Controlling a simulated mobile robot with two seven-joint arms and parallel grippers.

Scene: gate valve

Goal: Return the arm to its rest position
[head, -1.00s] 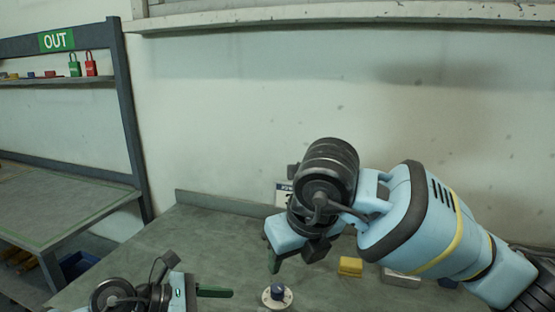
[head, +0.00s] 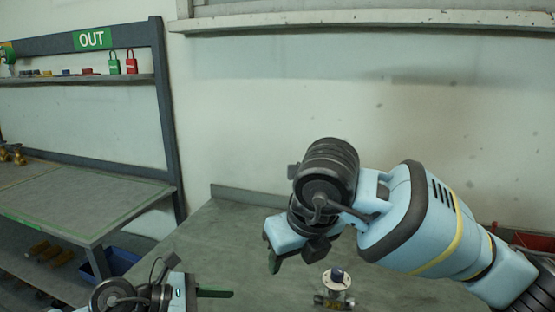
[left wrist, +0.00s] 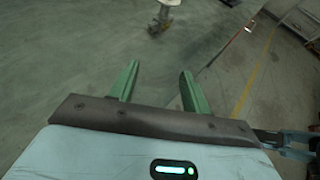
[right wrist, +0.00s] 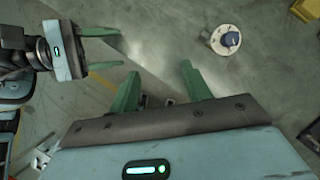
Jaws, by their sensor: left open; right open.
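My right gripper (head: 275,262) hangs from the arm at centre right in the head view, its green fingers pointing down. It is open and empty in the right wrist view (right wrist: 160,70). My left gripper (head: 215,293) is low at the lower left of the head view. Its fingers are apart with nothing between them in the left wrist view (left wrist: 160,68). A gate valve (head: 336,298) with a round pale flange and a dark blue top stands on the bench, below and right of the right gripper. A similar flange with a blue top (right wrist: 228,39) shows in the right wrist view, apart from the fingers.
The grey bench (head: 240,235) has bare room left of the valve. At left stands a rack (head: 166,110) with an OUT sign (head: 93,39), a green padlock (head: 114,64) and a red padlock (head: 131,63). A red bin (head: 535,241) shows at the right edge.

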